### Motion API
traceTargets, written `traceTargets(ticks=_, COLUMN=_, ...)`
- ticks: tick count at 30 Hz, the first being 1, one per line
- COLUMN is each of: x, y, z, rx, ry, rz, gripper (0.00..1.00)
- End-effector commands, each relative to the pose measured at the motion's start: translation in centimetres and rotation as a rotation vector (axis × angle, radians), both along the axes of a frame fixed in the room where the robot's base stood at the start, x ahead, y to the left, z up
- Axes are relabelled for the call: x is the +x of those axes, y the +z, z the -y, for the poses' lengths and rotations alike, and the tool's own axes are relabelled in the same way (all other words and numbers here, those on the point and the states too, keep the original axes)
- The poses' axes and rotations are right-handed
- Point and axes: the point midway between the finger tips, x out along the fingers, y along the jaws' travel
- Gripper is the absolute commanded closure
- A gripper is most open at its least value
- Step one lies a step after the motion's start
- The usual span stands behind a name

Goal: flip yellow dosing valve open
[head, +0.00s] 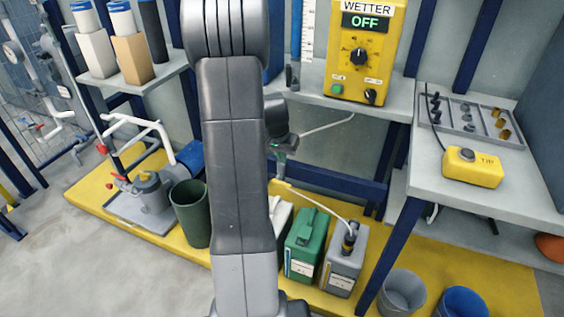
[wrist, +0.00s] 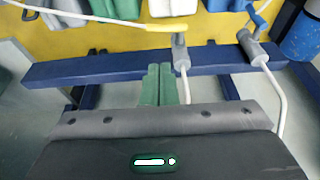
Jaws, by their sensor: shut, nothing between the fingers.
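The yellow dosing valve shows in the wrist view as a yellow lever (wrist: 165,28) on a grey valve body (wrist: 181,54), with a white pipe below it. The lever points left, roughly across the pipe. In the head view a small yellow part (head: 283,183) shows just below my gripper (head: 280,168). My gripper's green fingers (wrist: 159,70) are together and empty in the wrist view. Their tips are just left of the valve body and below the lever, seemingly apart from both. My arm hides part of this area in the head view.
A second valve with a blue lever (wrist: 253,17) stands close to the right in the wrist view. A blue rail (wrist: 90,70) crosses behind the fingers. Green (head: 305,245) and grey (head: 344,262) canisters stand below; a white hose runs to the grey one.

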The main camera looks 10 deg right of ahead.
Motion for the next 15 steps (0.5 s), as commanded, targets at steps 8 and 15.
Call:
traceTargets(ticks=8, x=1.4, y=-6.4, z=1.0, rx=0.000, ry=0.000, rz=-0.004, gripper=1.00)
traceTargets(ticks=15, x=1.7, y=-10.1, z=1.2, rx=0.001, ry=0.000, rz=-0.002, gripper=1.00)
